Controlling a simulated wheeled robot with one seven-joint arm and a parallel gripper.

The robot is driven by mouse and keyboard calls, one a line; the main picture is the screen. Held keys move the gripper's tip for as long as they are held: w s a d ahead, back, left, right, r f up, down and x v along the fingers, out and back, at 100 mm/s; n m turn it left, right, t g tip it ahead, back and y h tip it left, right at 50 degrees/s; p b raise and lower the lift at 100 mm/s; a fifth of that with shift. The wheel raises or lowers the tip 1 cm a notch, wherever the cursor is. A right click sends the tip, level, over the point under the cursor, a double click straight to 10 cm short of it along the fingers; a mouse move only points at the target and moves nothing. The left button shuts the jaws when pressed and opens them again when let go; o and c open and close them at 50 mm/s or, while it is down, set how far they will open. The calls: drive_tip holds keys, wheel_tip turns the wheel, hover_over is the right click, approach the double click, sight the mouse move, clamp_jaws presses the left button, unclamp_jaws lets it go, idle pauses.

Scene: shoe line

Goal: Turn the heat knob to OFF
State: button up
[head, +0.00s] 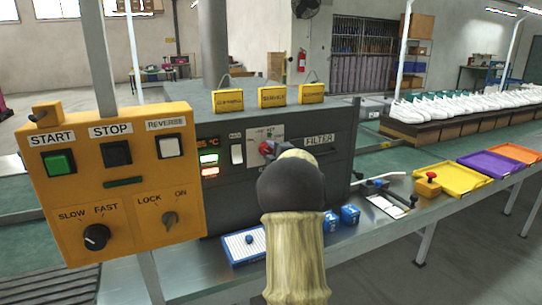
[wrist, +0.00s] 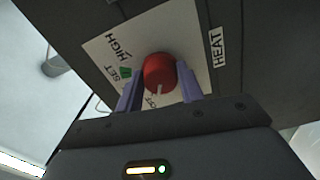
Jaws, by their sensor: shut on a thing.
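The red heat knob (wrist: 159,70) sits on a white dial plate (wrist: 110,55) marked HIGH, SET and OFF, beside a HEAT label. A green mark lies near SET. My gripper (wrist: 158,86) is shut on the knob, with one purple finger on each side. The knob's pale pointer line points down in the wrist view, close to the OFF lettering (wrist: 150,101), which is partly hidden by my gripper. In the head view the knob (head: 266,147) shows as a small red shape on the dark machine's front, and my arm hides much of my gripper there.
A yellow control box (head: 120,190) with buttons and knobs stands at the left. A white switch (head: 237,154) is left of the dial. Blue items (head: 350,214), a blue-rimmed tray (head: 228,249) and a yellow tray (head: 455,180) sit on the bench.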

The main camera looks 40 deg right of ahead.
drive_tip(key=shift+f, duration=0.15)
drive_tip(key=o, duration=1)
drive_tip(key=shift+s, duration=0.15)
drive_tip(key=b+v, duration=0.1)
drive_tip(key=v, duration=1.6)
drive_tip(key=shift+s, duration=0.1)
